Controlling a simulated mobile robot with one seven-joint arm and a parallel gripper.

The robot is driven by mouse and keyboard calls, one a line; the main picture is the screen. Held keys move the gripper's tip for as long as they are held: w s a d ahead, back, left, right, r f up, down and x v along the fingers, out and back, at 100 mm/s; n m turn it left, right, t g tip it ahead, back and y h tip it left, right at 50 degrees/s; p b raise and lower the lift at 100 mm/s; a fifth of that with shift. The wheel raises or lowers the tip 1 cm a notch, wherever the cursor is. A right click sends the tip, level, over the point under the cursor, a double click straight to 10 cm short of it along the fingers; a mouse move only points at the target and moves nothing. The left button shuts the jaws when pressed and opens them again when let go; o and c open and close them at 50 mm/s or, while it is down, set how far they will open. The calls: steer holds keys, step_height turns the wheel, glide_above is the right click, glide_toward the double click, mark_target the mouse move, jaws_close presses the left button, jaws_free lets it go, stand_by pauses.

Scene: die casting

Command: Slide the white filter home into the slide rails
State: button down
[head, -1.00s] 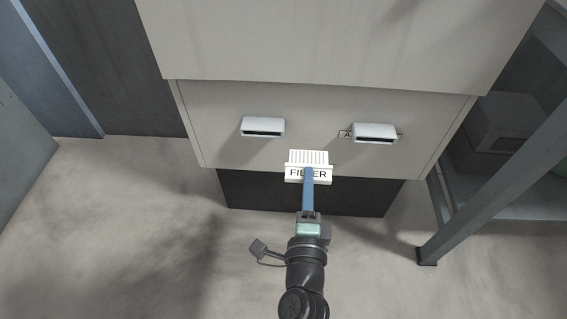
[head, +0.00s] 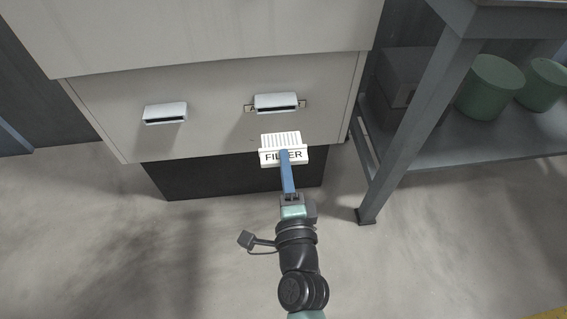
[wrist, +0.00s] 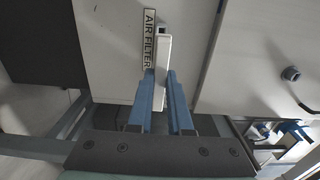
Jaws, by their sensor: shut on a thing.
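The white filter (head: 280,140), with a ribbed top and the word FILTER on its front, is in my gripper (head: 285,160). The blue fingers are shut on it and cover part of the lettering. In the head view it appears just below the right white slotted holder (head: 277,103), apart from it. That holder partly covers a label, which reads AIR FILTER (wrist: 149,40) in the wrist view. There my gripper (wrist: 162,76) points at the cabinet face beside the label. White shows between the fingers; where filter ends and holder begins is unclear. Rails inside the holder are hidden.
A second white slotted holder (head: 165,114) is on the left of the same pale cabinet (head: 212,85). A grey metal table (head: 395,145) stands to the right, its leg near the filter, with green drums (head: 490,87) on its shelf. The floor in front is clear.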

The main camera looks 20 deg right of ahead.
mark_target(282, 142)
steer(key=shift+w, duration=0.1)
steer(key=shift+p+x, duration=0.3)
steer(key=shift+x, duration=2.5)
steer(key=shift+x, duration=2.5)
steer(key=c, duration=0.8)
jaws_free()
steer(key=shift+d, duration=0.1)
steer(key=shift+o, duration=0.2)
steer(key=v, duration=1.3)
